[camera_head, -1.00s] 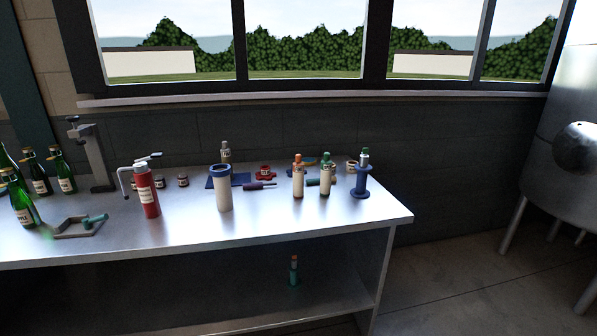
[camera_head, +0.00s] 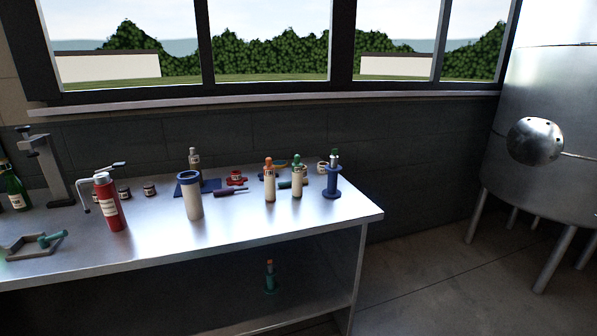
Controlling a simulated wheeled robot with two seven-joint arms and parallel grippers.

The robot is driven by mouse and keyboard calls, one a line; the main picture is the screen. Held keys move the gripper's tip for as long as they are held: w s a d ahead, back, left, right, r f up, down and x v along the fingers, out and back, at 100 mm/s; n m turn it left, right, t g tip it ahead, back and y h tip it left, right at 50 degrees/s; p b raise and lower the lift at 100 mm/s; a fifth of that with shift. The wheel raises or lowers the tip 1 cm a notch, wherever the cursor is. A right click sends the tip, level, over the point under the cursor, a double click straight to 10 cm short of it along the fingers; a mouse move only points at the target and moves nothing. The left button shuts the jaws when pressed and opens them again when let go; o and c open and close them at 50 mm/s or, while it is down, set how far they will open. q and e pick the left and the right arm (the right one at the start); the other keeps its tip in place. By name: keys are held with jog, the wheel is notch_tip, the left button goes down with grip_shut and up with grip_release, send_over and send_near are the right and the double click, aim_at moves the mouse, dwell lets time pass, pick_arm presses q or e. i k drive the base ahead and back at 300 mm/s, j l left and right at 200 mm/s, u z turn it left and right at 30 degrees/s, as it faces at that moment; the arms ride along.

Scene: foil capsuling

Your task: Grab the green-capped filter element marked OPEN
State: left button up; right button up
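Several capped cylinders stand upright on the steel bench (camera_head: 250,229). A cream filter element with a green cap (camera_head: 297,180) stands near the right end; its label is too small to read. Close to its left is a similar one with an orange cap (camera_head: 269,182). I cannot tell which one is marked OPEN. Neither of my grippers is in view.
A white cylinder with a blue rim (camera_head: 193,196), a red bottle (camera_head: 110,205) and a dark screwdriver-like tool (camera_head: 230,192) are on the bench. A small green-bodied item (camera_head: 269,278) stands on the lower shelf. A steel tank (camera_head: 545,130) stands right; the floor between is free.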

aim_at(297, 167)
jog(key=i+z, duration=0.3)
jog(key=i, duration=0.25)
jog(key=i+j+z, duration=0.3)
jog(key=i, duration=0.25)
jog(key=l, duration=0.1)
